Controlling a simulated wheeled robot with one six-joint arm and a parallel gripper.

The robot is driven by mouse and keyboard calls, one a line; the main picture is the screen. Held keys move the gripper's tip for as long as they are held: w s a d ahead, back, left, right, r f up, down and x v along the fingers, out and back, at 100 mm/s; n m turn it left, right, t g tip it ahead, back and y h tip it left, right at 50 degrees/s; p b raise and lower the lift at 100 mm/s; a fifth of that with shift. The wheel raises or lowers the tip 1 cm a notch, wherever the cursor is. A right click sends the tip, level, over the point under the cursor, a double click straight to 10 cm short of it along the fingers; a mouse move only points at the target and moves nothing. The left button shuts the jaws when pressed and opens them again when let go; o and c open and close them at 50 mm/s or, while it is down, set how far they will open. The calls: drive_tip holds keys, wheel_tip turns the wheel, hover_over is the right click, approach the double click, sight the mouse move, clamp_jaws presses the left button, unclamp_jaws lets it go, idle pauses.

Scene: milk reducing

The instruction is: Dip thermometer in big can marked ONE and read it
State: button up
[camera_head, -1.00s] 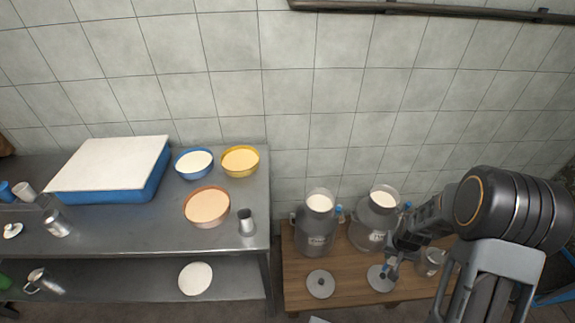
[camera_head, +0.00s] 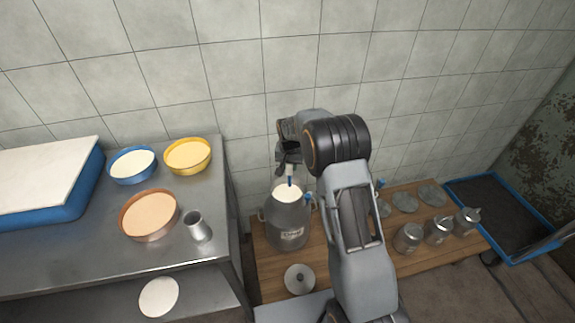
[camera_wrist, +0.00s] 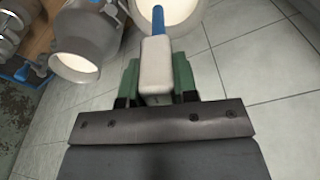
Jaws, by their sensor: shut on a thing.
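My gripper (camera_head: 289,163) is shut on a thermometer and hangs over the left big grey can (camera_head: 289,222). The thermometer has a white handle (camera_wrist: 156,66) and a blue stem (camera_wrist: 158,19), and points down at the can's mouth. White milk fills the can near its rim; its front label is too small to read. I cannot tell whether the tip touches the milk. The wrist view shows green fingers on both sides of the handle, the can mouth (camera_wrist: 185,10) at the top, and a second can (camera_wrist: 85,38) at upper left. My arm mostly hides that can in the head view.
A wooden bench (camera_head: 270,271) holds the cans, a loose lid (camera_head: 299,279) and several small metal cans at right. A steel table (camera_head: 80,252) with bowls and a metal cup (camera_head: 198,226) stands left. The tiled wall is close behind.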

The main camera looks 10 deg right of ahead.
drive_tip(key=w+f+m+b, duration=0.1)
drive_tip(key=w+f+b, duration=0.2)
drive_tip(key=f+b, duration=0.7)
drive_tip(key=shift+w+f+m+b, duration=0.3)
drive_tip(key=shift+f+b, duration=0.05)
drive_tip(key=shift+f, duration=0.85)
drive_tip(key=shift+r, duration=0.1)
idle(1.9)
wheel_tip(320, 180, up, 10)
drive_tip(key=p, duration=0.6)
idle(0.6)
